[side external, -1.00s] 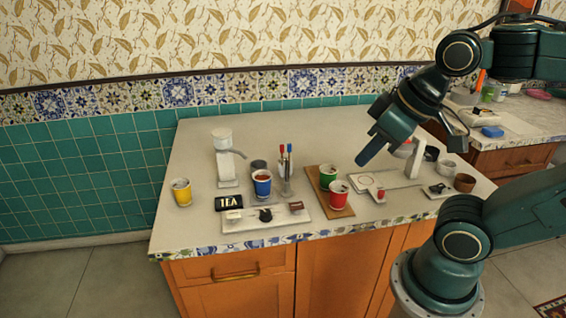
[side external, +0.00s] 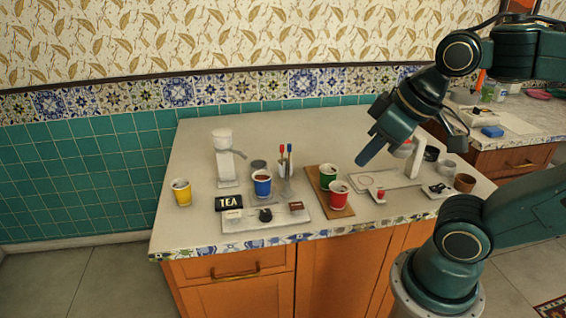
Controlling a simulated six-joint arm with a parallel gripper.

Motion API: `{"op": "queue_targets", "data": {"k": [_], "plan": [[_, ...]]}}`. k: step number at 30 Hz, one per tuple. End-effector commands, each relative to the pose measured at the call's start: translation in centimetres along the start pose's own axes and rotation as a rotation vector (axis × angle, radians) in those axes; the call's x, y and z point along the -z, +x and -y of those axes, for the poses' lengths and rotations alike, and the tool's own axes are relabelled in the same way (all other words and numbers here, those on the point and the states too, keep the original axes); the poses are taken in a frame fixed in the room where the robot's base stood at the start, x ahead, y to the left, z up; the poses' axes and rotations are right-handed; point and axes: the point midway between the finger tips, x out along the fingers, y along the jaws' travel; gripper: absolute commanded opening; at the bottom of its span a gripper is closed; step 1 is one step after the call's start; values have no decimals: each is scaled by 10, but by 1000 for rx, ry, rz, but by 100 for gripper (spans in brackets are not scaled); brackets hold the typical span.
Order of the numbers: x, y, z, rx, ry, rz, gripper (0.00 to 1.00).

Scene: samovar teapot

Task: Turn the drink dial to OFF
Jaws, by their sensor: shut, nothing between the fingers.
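The drink dial appears to be the small black knob (side external: 265,215) on a pale panel (side external: 240,224) near the counter's front edge. A black TEA sign (side external: 229,202) stands at the panel's back left, and a small dark red label (side external: 296,206) sits on its right. The knob's pointing direction is too small to read. My gripper (side external: 362,162) is shut and empty. It hangs in the air over the right half of the counter, well to the right of the knob and higher than it.
A blue cup (side external: 262,187) stands just behind the panel, beside a holder with red and blue sticks (side external: 286,165). A yellow cup (side external: 181,192) is at left. Green (side external: 327,176) and red (side external: 339,196) cups stand on a brown board (side external: 318,203). A white dispenser (side external: 225,160) stands behind.

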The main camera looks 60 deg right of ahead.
Motion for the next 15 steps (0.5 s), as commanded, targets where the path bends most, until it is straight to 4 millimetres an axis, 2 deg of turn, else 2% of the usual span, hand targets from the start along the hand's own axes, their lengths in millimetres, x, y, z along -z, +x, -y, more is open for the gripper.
{"op": "queue_targets", "data": {"k": [3, 5, 12, 15], "plan": [[0, 0, 0, 0, 0, 0, 0], [0, 0, 0, 0, 0, 0, 10], [8, 2, -1, -2, 13, 15, 55], [16, 5, -2, -4, 28, 33, 55]]}}
